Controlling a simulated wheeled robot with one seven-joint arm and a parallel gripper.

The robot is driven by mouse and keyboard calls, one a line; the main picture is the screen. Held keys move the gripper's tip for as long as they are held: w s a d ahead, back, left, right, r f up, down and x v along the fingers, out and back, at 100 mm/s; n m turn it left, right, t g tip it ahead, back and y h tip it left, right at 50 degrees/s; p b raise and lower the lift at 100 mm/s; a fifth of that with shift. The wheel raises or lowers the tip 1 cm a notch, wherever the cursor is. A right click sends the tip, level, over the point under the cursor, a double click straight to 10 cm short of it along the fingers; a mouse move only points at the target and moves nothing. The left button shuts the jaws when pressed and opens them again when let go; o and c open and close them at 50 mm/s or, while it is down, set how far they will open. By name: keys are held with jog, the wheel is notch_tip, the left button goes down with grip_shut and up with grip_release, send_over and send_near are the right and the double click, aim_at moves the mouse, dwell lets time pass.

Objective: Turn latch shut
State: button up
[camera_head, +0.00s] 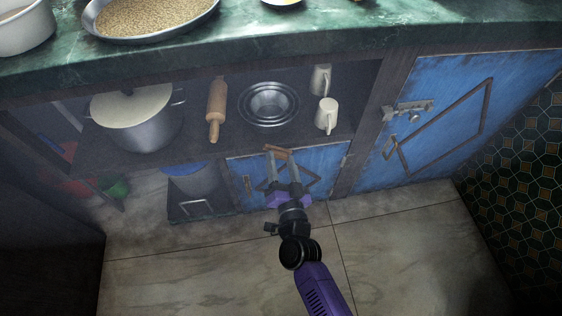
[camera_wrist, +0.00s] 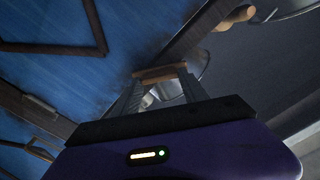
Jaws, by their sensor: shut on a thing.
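A small wooden turn latch (camera_head: 278,151) sits at the top edge of the small blue cupboard door (camera_head: 325,160), beneath the shelf. It lies nearly level, tilted slightly down to the right. My gripper (camera_head: 279,154) reaches up to it from below, with its two fingers on the latch. In the wrist view, the latch (camera_wrist: 160,74) spans between the fingertips of my gripper (camera_wrist: 162,80), and the blue door (camera_wrist: 55,75) fills the left side. The small door looks closed. The fingers hide part of the latch and its pivot.
A larger blue door (camera_head: 440,120) with a metal bolt (camera_head: 408,109) stands at the right. The open shelf above holds a pot (camera_head: 135,120), a rolling pin (camera_head: 216,108), metal bowls (camera_head: 269,103) and a white mug (camera_head: 327,116). The tiled floor (camera_head: 400,245) in front is clear.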

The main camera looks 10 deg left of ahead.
jog(key=m+b, duration=0.1)
jog(key=m, duration=0.4)
jog(key=shift+d+f+m, duration=0.1)
jog(key=shift+f+m, duration=0.05)
jog(key=shift+m, duration=0.25)
jog(key=m+b, duration=0.1)
jog(key=m, duration=0.4)
jog(key=shift+m, duration=0.4)
jog(key=o, duration=1.4)
jog(key=shift+p+v, duration=0.45)
jog(key=shift+v, duration=3.5)
